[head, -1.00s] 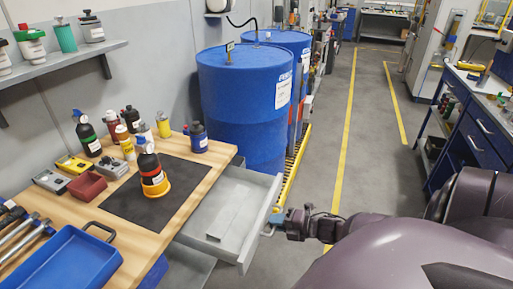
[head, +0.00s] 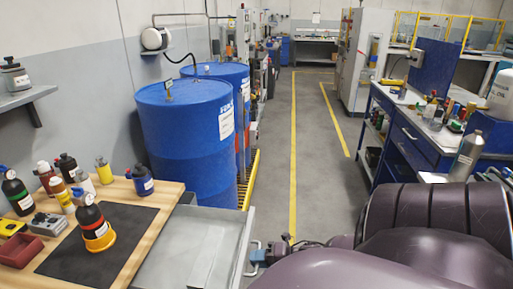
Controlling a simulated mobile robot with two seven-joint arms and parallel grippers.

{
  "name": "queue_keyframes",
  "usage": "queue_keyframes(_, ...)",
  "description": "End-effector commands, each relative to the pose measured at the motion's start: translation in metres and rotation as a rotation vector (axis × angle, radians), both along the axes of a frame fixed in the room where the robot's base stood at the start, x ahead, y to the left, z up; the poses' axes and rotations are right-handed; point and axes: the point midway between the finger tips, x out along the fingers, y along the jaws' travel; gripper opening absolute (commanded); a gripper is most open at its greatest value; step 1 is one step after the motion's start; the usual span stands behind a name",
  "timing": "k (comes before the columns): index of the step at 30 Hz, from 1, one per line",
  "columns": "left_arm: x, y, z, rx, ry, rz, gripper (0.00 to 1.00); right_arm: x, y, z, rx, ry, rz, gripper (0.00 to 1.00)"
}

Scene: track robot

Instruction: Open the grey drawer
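The grey drawer (head: 208,246) is pulled out from under the right side of the wooden-topped workbench (head: 150,215). Its inside shows and looks empty apart from a lighter flat strip along the bottom. The drawer front (head: 247,245) faces right, with a small handle (head: 252,271) on its outer side. My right gripper (head: 257,255) is at this handle and appears shut on it; the fingertips are small and partly hidden. My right arm comes in from the lower right. My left gripper is not in view.
On the bench are a dark mat (head: 75,250), an orange-based bottle (head: 93,222), a red bin (head: 20,249) and several bottles. Blue drums (head: 187,130) stand behind the drawer. A blue workbench (head: 405,135) stands at right. The aisle floor (head: 325,180) between is clear.

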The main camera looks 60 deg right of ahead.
Motion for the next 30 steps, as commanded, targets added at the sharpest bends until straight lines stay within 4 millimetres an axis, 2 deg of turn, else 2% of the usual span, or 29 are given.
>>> queue_keyframes(1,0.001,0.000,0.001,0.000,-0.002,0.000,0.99,0.000,0.000,0.000,0.001,0.001,0.000,0.22)
queue_keyframes(4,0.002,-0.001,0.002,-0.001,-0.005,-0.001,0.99,0.000,0.000,0.000,0.000,0.001,0.000,0.37)
queue_keyframes(12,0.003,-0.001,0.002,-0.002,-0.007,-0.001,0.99,0.000,0.000,0.000,0.000,0.001,0.000,0.37)
queue_keyframes(16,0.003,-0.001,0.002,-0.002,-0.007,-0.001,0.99,-0.007,-0.003,0.001,0.000,0.001,0.000,0.37)
queue_keyframes(30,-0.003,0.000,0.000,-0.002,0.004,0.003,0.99,-0.077,-0.032,0.017,-0.001,0.003,-0.001,0.37)
